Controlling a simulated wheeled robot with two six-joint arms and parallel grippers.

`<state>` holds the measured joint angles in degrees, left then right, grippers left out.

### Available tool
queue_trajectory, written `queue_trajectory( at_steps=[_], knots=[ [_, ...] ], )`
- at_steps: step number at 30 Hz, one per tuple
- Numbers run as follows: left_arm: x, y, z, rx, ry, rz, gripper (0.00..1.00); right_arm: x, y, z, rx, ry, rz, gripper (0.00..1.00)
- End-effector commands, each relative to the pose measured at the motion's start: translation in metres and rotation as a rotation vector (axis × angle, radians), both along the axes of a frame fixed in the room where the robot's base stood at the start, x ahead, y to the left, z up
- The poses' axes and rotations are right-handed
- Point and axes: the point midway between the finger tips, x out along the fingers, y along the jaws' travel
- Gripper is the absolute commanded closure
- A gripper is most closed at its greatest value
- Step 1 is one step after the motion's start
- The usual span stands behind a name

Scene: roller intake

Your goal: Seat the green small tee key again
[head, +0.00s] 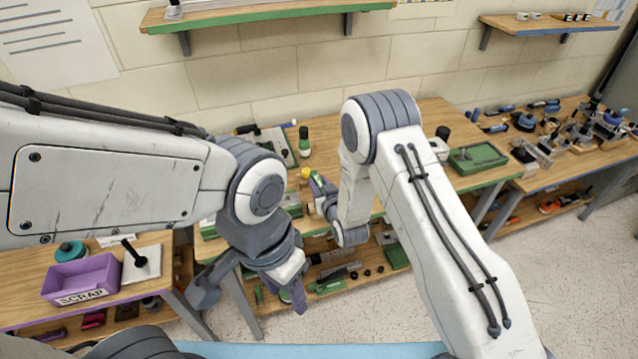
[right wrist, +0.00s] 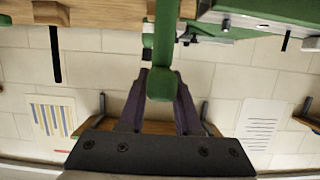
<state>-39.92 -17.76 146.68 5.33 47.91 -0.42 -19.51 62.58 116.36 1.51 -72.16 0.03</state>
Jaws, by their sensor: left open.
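A green bar-like piece, which looks like the green small tee key (right wrist: 162,84), lies between the two dark purple fingers of my right gripper (right wrist: 162,100) in the right wrist view. The fingers press close to both its sides. Its far end runs up among other green parts, so I cannot tell whether it is seated. In the head view my right gripper (head: 320,187) is over the middle workbench, with green showing between its fingers. My left gripper (head: 292,294) is open and empty, pointing down in front of the bench's front edge. The socket for the key cannot be made out.
The middle workbench (head: 425,112) holds a green-topped block (head: 478,157), a green bottle (head: 304,142) and a yellow knob (head: 306,172). A purple scrap bin (head: 80,279) stands at the left. The right bench (head: 570,165) is crowded with tools. Floor at the right is clear.

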Motion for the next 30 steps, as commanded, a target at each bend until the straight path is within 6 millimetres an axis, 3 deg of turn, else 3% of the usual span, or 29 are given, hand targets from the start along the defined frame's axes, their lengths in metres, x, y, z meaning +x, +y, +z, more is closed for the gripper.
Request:
queue_trajectory(
  at_steps=[11,30],
  knots=[
    [0.000,0.000,0.001,0.000,0.000,0.000,0.50,0.000,0.000,0.002,0.000,0.000,0.000,0.58],
    [0.000,0.000,0.014,0.000,0.000,0.000,0.50,0.000,0.000,0.031,0.000,0.000,0.000,0.58]
  ],
)
